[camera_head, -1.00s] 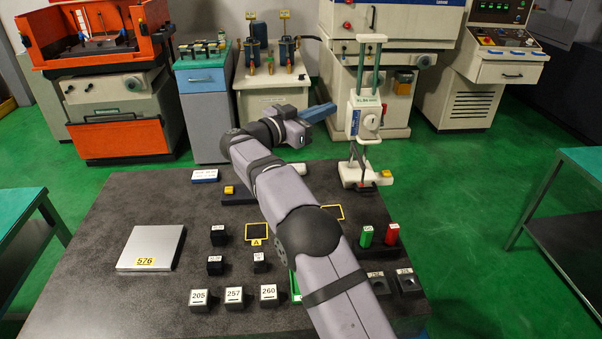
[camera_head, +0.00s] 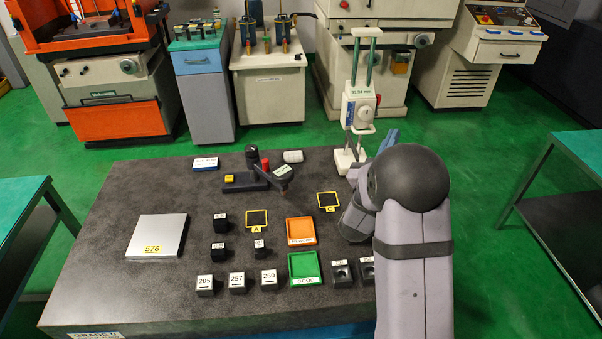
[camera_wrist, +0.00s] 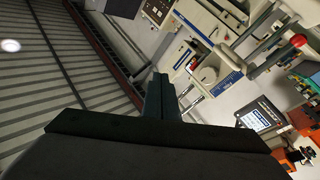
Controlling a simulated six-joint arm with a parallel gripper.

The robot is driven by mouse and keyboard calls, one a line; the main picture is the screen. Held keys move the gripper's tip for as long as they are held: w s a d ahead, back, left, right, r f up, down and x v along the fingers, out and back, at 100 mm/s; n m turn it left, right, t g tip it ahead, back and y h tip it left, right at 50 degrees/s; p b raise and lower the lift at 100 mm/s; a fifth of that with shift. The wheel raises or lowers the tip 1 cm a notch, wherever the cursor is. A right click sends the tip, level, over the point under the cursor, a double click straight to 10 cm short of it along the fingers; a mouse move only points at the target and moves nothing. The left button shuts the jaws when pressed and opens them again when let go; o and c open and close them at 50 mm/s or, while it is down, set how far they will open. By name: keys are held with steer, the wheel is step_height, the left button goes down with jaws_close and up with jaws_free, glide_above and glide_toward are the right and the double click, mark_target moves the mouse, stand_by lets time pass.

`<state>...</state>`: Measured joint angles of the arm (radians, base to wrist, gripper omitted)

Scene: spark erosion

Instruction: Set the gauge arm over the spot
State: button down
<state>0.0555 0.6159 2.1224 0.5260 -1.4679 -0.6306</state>
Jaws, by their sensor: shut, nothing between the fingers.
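A small dark gauge stand (camera_head: 240,184) sits on the dark slab, with a black-capped post, a red knob and a yellow block. Its gauge arm (camera_head: 284,172) carries a pale label and points right. Two black squares with yellow frames lie in front of it: square A (camera_head: 257,218) and a second square (camera_head: 328,200) to the right. I cannot tell which is the spot. My gripper (camera_head: 389,140) is at the slab's right side, well right of the gauge arm and partly hidden by my arm. In the wrist view my fingers (camera_wrist: 163,92) are together and empty, facing the machines.
A white instrument stand (camera_head: 362,110) is close beside my gripper. Orange (camera_head: 301,231) and green (camera_head: 304,267) trays, black blocks (camera_head: 238,281) and a steel plate (camera_head: 157,236) lie on the slab.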

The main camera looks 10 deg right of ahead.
steer(key=s+a+f+m+y, duration=0.4)
steer(key=a+m+y, duration=0.3)
steer(key=a, duration=0.2)
steer(key=s+a+f+m+y, duration=0.3)
steer(key=a+f+m+y, duration=0.3)
steer(key=a, duration=0.3)
steer(key=shift+s+m+t+y, duration=0.3)
steer(key=shift+s+m+y, duration=0.1)
steer(key=shift+m+y, duration=0.25)
steer(key=shift+w, duration=0.15)
steer(key=w+a+p, duration=0.3)
steer(key=w+a, duration=0.1)
steer(key=w, duration=0.3)
steer(key=shift+w+a, duration=0.35)
steer(key=shift+w, duration=0.05)
